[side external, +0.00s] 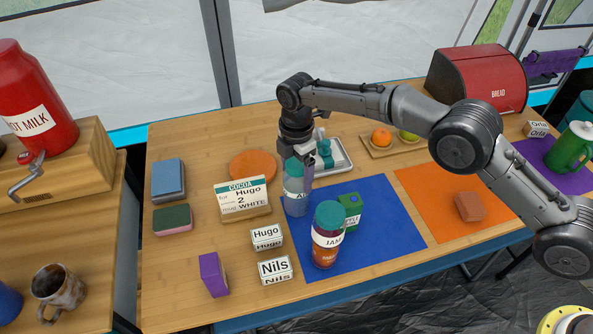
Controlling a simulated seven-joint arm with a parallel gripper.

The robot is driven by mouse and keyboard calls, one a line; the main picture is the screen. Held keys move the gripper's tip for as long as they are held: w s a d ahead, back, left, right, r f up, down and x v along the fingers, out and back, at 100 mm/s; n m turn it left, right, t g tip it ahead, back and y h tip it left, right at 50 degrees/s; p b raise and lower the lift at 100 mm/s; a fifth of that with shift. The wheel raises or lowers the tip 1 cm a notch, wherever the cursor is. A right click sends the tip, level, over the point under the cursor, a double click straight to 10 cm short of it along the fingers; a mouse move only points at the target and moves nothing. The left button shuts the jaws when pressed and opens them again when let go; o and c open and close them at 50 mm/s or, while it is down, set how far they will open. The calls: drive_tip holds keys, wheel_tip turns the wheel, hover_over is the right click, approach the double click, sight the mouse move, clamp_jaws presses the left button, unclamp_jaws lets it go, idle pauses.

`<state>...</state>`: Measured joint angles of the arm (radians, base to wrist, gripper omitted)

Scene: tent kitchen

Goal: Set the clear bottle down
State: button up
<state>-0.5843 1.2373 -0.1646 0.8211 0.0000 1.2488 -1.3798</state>
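The clear bottle (295,199) is upright, with a teal cap and a partly hidden label. It is near the upper left corner of the blue mat (390,240). My gripper (298,172) points down over it, with its fingers closed around the capped top. I cannot tell whether the bottle's base touches the surface or hangs slightly above it.
A cocoa sign (242,198) and name cards for Hugo (267,237) and Nils (275,270) are left. A tray (343,155) is behind. The mat's right part is clear.

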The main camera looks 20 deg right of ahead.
drive_tip(key=shift+o, duration=0.6)
drive_tip(key=shift+r, duration=0.1)
wheel_tip(320, 180, up, 12)
drive_tip(key=shift+f, duration=0.1)
drive_tip(key=shift+r, duration=0.2)
